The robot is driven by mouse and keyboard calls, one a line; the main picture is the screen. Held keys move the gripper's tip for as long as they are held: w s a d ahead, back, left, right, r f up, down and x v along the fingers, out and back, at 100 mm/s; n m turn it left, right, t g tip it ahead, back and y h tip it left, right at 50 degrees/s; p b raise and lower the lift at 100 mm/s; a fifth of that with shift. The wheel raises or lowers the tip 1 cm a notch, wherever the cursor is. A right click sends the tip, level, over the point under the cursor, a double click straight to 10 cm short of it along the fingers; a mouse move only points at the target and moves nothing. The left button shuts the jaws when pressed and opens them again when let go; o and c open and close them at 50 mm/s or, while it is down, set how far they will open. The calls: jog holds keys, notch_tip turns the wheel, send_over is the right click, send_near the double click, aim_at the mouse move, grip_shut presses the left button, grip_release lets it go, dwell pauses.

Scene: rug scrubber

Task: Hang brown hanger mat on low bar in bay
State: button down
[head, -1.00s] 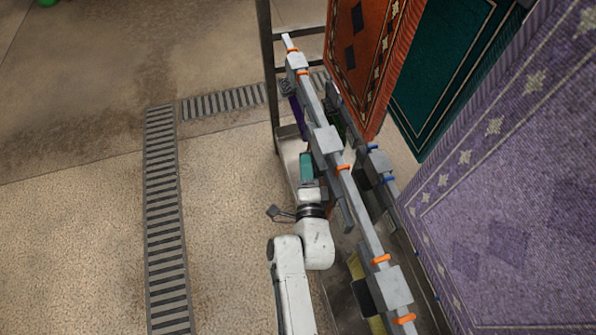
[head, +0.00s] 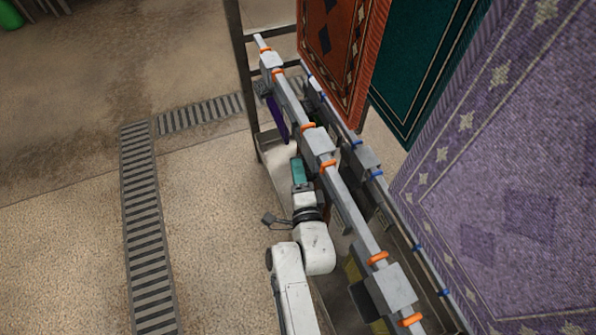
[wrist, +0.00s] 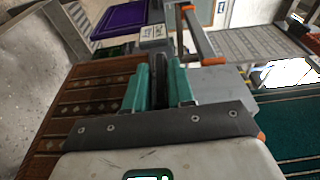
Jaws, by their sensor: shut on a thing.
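My gripper, with teal fingers, shows in the head view (head: 298,173) and in the wrist view (wrist: 158,88). It is shut on a dark, thin hanger part (wrist: 160,62). A brown mat with patterned bands (wrist: 85,105) shows left of the fingers in the wrist view; its link to the hanger is hidden. In the head view the gripper is just left of a grey bar with orange rings (head: 350,212). A second bar with blue rings (head: 400,228) runs behind it. I cannot tell which bar is the low one.
Orange-brown (head: 345,45), teal (head: 425,70) and purple (head: 510,200) rugs hang at the right. A dark rack post (head: 243,85) stands at the far end. Floor left of my arm is clear, with a drain grate (head: 145,230).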

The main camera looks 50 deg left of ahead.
jog(key=shift+r, duration=0.1)
jog(key=c, duration=0.9)
grip_release()
